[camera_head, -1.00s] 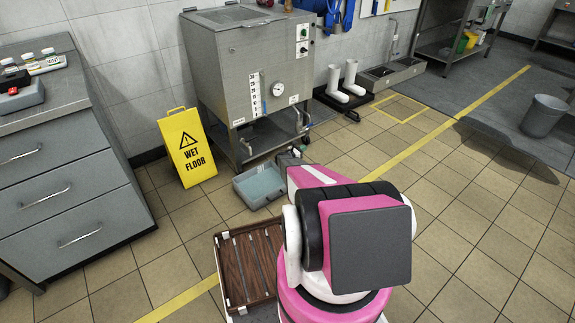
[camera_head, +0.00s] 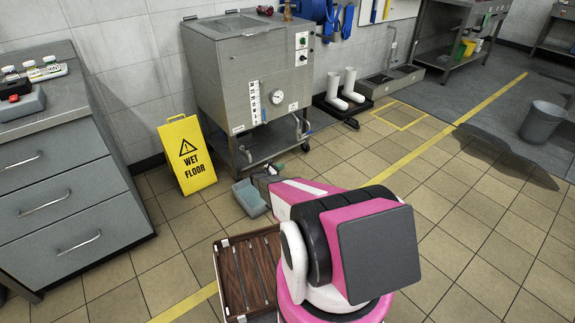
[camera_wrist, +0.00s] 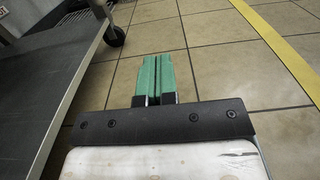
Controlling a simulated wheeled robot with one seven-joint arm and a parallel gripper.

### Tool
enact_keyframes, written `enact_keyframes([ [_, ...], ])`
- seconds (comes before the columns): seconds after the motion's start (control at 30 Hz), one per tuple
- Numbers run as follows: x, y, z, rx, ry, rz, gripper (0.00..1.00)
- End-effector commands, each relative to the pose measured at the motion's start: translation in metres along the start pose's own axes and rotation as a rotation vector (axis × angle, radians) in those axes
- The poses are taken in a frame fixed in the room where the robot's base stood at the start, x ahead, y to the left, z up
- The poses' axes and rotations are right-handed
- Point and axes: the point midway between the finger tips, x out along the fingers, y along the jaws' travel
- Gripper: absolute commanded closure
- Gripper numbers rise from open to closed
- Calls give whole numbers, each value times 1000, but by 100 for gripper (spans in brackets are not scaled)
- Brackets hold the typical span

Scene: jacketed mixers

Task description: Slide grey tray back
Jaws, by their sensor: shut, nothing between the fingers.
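The grey tray (camera_head: 246,197) is a shallow blue-grey container on the tiled floor in the head view, at the front of the steel mixer (camera_head: 262,90). My wrist and gripper cover its right part. I cannot make out the tray in the wrist view. My gripper (camera_wrist: 165,60) has two green fingers pressed together with nothing between them, over bare floor tiles. In the head view my gripper (camera_head: 277,170) is beside the tray's right side, close to the mixer's lower front. Whether it touches the tray I cannot tell.
A grey panel edge and a caster (camera_wrist: 115,36) lie left of the fingers in the wrist view. A yellow wet-floor sign (camera_head: 187,155) stands left of the tray. White boots (camera_head: 345,90) stand right of the mixer. Drawers (camera_head: 60,200) fill the left; tiles at right are clear.

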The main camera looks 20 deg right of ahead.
Motion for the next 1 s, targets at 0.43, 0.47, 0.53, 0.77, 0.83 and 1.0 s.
enact_keyframes([
  [0.43, -27, 2, -59, -1, 0, 0, 100],
  [0.47, -27, 2, -64, -2, 0, 0, 100],
  [0.53, -27, 2, -76, -1, 0, 0, 100],
  [0.77, -27, 1, -103, 0, 0, 0, 100],
  [0.83, -22, 0, -101, 1, 0, -1, 100],
  [1.0, -18, 0, -100, 0, 0, 0, 100],
])
